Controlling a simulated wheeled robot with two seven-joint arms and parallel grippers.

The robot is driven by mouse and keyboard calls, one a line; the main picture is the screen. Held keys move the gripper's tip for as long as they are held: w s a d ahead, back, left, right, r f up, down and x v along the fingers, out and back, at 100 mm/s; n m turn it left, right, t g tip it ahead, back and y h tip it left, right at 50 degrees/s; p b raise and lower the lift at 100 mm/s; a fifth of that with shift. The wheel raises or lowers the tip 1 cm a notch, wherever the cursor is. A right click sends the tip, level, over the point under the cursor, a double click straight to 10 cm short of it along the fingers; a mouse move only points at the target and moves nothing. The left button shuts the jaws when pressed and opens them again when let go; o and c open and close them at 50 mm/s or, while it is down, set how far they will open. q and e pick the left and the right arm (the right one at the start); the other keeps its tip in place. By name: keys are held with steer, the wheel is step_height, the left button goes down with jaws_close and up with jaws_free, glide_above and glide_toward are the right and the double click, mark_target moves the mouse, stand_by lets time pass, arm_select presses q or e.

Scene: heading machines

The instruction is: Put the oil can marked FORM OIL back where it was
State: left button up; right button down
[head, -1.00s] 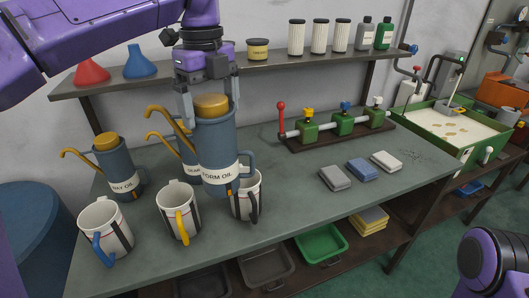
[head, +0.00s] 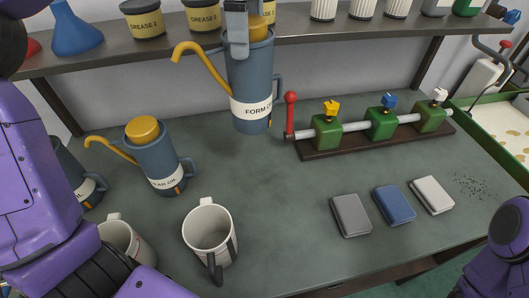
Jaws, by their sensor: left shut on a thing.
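The blue-grey oil can marked FORM OIL (head: 251,80) hangs upright above the back of the bench (head: 290,195). Its yellow spout points left and its handle is on the right. My left gripper (head: 240,30) is shut on its top, around the yellow cap, which the fingers partly hide. A second can, its label reading "EAR OIL" (head: 156,162), stands on the bench to the left and lower. A third can (head: 78,178) at the far left is mostly hidden by my left arm. My right gripper is out of view; only part of my right arm shows at lower right.
A white mug (head: 208,232) stands at the front, and another (head: 120,238) is partly behind my arm. A valve rack (head: 375,138) with a red lever is close right of the held can. The shelf (head: 165,40) with grease tins is behind. Three blocks (head: 393,205) lie at right.

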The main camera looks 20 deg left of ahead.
mark_target(252, 114)
arm_select(q)
steer(key=shift+w+f, duration=0.15)
steer(key=shift+w, duration=0.15)
steer(key=f, duration=1.2)
steer(key=shift+s+f, duration=0.35)
steer(key=shift+f, duration=2.4)
steer(key=shift+f, duration=0.1)
steer(key=o, duration=1.6)
steer(key=shift+o, duration=0.2)
step_height(252, 114, up, 12)
steer(key=shift+r+b, duration=0.15)
steer(key=shift+b, duration=0.15)
